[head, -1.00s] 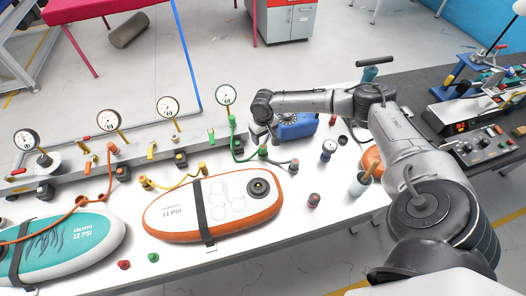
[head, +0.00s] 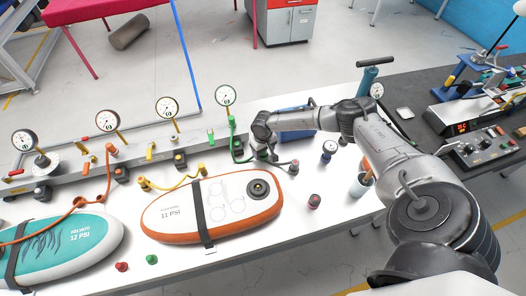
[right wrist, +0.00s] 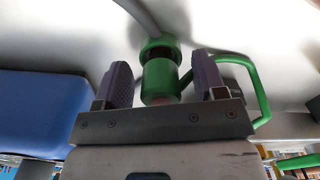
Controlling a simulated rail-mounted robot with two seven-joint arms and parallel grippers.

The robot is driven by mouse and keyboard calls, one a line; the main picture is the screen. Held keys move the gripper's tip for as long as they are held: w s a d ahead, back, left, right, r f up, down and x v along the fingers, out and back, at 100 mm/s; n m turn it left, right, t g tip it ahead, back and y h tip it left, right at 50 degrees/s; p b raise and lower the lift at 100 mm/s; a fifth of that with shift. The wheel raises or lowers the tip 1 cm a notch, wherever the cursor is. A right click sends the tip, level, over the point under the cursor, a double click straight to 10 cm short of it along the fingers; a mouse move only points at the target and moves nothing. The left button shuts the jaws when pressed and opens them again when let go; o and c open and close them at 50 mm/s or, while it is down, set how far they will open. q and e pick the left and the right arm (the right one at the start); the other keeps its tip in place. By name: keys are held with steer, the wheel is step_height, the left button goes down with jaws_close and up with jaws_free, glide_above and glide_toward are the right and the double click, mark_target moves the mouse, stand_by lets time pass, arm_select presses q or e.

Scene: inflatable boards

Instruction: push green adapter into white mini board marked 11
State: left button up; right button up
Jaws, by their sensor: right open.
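The white mini board marked 11 (head: 185,222) has an orange rim and a dark strap. It lies on the white table, with its dark round valve (head: 258,188) near its right end. The green adapter (right wrist: 160,82) is on a green hose (head: 234,140) and sits between the two fingers of my right gripper (right wrist: 162,75) in the right wrist view. The fingers are apart, with a gap on each side of the adapter. In the head view my right gripper (head: 263,148) is just behind the board's right end and mostly hides the adapter. My left gripper is out of view.
A teal board (head: 75,243) lies at the left. Red and green caps (head: 151,260) lie at the front, and a dark red cap (head: 314,201) is right of the board. A rail with gauges (head: 168,107) runs behind. A blue box (head: 297,135) is behind my gripper.

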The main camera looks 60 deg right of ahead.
steer(key=shift+c, duration=0.3)
steer(key=c, duration=1)
